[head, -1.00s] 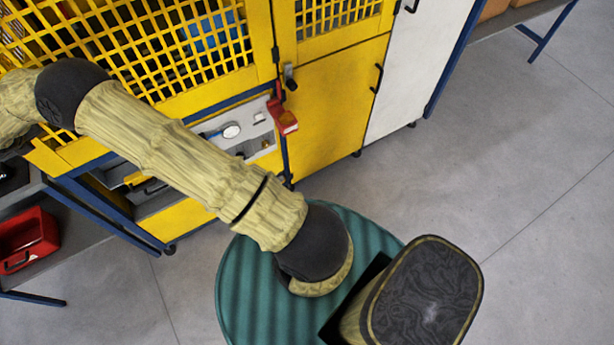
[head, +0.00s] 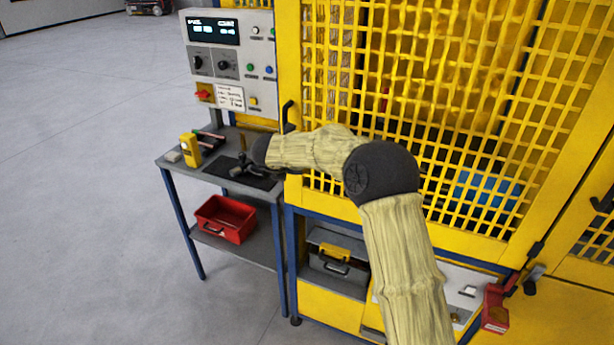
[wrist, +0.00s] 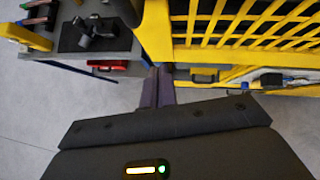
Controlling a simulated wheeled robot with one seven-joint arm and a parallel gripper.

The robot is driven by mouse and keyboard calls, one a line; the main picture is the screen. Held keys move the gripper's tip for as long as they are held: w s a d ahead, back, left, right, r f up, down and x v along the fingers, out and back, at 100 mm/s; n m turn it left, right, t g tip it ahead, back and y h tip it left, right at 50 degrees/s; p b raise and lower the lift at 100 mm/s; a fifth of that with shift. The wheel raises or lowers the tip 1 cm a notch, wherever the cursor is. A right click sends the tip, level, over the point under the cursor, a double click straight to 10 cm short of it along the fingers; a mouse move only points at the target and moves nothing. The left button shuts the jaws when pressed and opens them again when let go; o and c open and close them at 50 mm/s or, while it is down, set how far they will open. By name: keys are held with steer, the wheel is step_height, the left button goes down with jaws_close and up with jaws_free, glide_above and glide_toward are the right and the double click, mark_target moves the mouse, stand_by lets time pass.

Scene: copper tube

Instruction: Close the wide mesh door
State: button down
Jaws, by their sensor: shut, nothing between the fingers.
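The wide mesh door (head: 440,215) is a yellow frame with yellow grid, and it fills the right of the head view. Its dark handle (head: 287,115) is at its left edge. The door looks shut or nearly shut against the yellow machine; I cannot tell if a small gap remains. In the wrist view, the door's frame (wrist: 157,32) rises just beyond my gripper (wrist: 159,88). My gripper's fingers are together and empty, near the door's lower left corner; contact cannot be told. In the head view, the fingers are not clearly visible beyond my dark wrist.
A control panel (head: 230,60) stands left of the door. A grey side table (head: 170,163) holds a yellow meter (head: 190,150) and a black mat (head: 258,183). A red bin (head: 225,218) is on its lower shelf. The floor (head: 90,200) at left is clear.

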steer(key=v, duration=0.2)
steer(key=a+v, duration=0.1)
steer(key=v, duration=0.1)
steer(key=shift+s+a+r+b, duration=0.1)
steer(key=shift+s+r+b, duration=0.2)
steer(key=shift+b, duration=0.1)
steer(key=s+d+r+n+t+y, duration=0.25)
steer(key=d+n, duration=0.55)
steer(key=n, duration=0.7)
steer(key=s+d+f+n+g, duration=0.3)
steer(key=s+d+n, duration=0.3)
steer(key=s, duration=0.4)
steer(key=s+d+f+n+g+h, duration=0.1)
steer(key=s+d+f+n+g, duration=0.2)
steer(key=s+d+f+n, duration=0.2)
steer(key=s+d+f+n+g, duration=0.3)
steer(key=s+d+n, duration=0.6)
steer(key=s, duration=0.6)
steer(key=shift+s+d+f+n+h, duration=0.25)
steer(key=shift+s+f+n+h, duration=0.15)
steer(key=shift+n, duration=0.8)
